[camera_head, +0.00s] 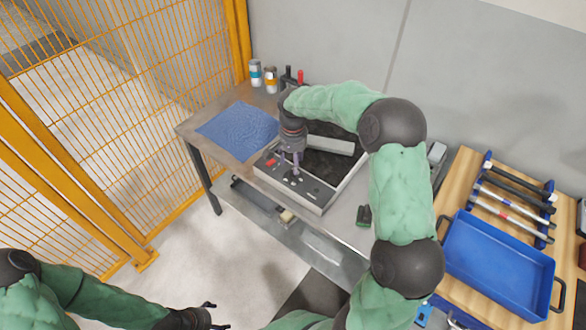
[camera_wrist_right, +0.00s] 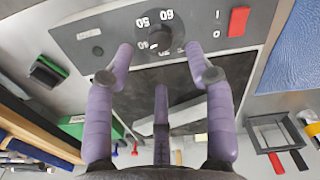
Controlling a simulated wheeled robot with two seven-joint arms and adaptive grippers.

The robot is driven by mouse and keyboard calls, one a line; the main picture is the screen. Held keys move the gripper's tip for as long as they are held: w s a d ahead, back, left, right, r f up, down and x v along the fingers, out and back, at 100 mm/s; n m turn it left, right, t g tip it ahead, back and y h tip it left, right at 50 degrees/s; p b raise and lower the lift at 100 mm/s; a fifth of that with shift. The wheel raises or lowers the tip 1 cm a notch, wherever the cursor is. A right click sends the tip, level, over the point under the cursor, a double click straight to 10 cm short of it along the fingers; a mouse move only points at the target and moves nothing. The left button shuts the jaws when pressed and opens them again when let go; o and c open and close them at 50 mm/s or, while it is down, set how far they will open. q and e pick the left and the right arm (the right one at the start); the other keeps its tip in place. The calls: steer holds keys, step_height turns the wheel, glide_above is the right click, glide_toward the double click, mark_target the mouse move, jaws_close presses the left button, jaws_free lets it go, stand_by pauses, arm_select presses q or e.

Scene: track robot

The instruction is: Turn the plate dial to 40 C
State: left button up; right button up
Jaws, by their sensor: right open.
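The plate (camera_head: 330,165) is a grey box with a dark top and a control panel (camera_head: 283,180) along its front. In the right wrist view the panel carries a dark round dial (camera_wrist_right: 159,38), with upside-down numbers around it, 50 and 60 among them. The dial's pointer is too small to read. My right gripper (camera_head: 290,165) is over the panel, pointing down. In the wrist view its purple fingers (camera_wrist_right: 159,62) are spread, with the dial between and just beyond the tips; contact cannot be told. My left gripper (camera_head: 212,316) is open and empty, low at the left, far from the plate.
A red switch (camera_wrist_right: 239,21) marked I and 0 sits beside the dial. A blue mat (camera_head: 240,130) lies left of the plate, with cans (camera_head: 256,73) behind. A green-and-black object (camera_head: 364,215) lies to the right. A blue tray (camera_head: 495,265) rests on the wooden table.

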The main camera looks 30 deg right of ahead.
step_height(320, 180, up, 6)
stand_by(0.4)
stand_by(0.4)
